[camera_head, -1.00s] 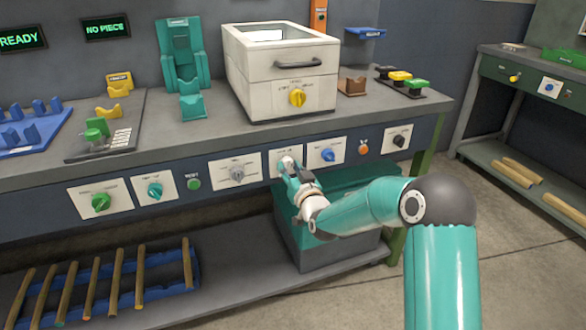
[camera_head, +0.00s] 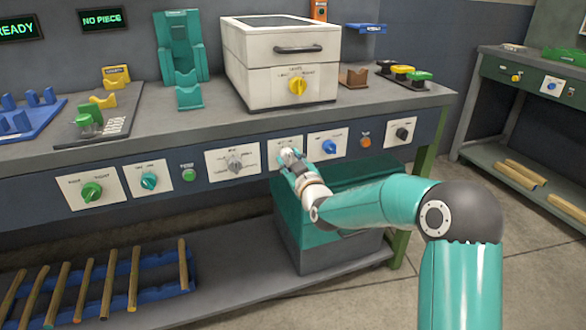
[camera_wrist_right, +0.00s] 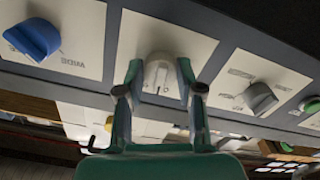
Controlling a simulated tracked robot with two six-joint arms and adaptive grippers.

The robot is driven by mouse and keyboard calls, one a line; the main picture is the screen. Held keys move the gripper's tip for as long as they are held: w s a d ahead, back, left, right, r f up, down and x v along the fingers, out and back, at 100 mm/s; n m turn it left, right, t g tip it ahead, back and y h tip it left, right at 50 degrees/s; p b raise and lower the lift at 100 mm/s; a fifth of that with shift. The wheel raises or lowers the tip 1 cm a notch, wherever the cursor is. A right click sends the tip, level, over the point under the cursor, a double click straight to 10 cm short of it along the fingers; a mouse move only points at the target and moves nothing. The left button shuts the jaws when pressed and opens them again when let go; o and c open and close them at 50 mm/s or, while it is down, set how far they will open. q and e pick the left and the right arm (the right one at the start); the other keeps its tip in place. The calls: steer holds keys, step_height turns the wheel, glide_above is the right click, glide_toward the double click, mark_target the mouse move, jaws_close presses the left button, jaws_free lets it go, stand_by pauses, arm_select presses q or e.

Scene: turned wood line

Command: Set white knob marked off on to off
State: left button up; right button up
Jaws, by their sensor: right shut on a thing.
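The white knob (camera_wrist_right: 161,72) sits on a pale label plate (camera_wrist_right: 160,35) on the bench's front panel. My right gripper (camera_wrist_right: 160,80) is shut on it, with one finger on each side, in the right wrist view. The knob shows a dark pointer line; the plate's lettering is hidden or too small to read. In the head view my right gripper (camera_head: 288,160) reaches the same plate (camera_head: 298,144) and covers most of the knob. My left gripper does not show.
A blue knob (camera_head: 329,147) and a grey knob (camera_head: 235,164) are on plates either side. A teal bin (camera_head: 345,200) stands below the panel, under my right arm. A white box with a yellow knob (camera_head: 298,86) stands on the bench top (camera_head: 200,122).

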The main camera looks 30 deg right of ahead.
steer(key=shift+n+b, duration=0.8)
steer(key=shift+n, duration=0.8)
steer(key=o, duration=1.1)
steer(key=shift+o, duration=0.2)
steer(key=shift+s, duration=0.1)
steer(key=v, duration=1.1)
steer(key=shift+s, duration=0.4)
steer(key=shift+f, duration=0.15)
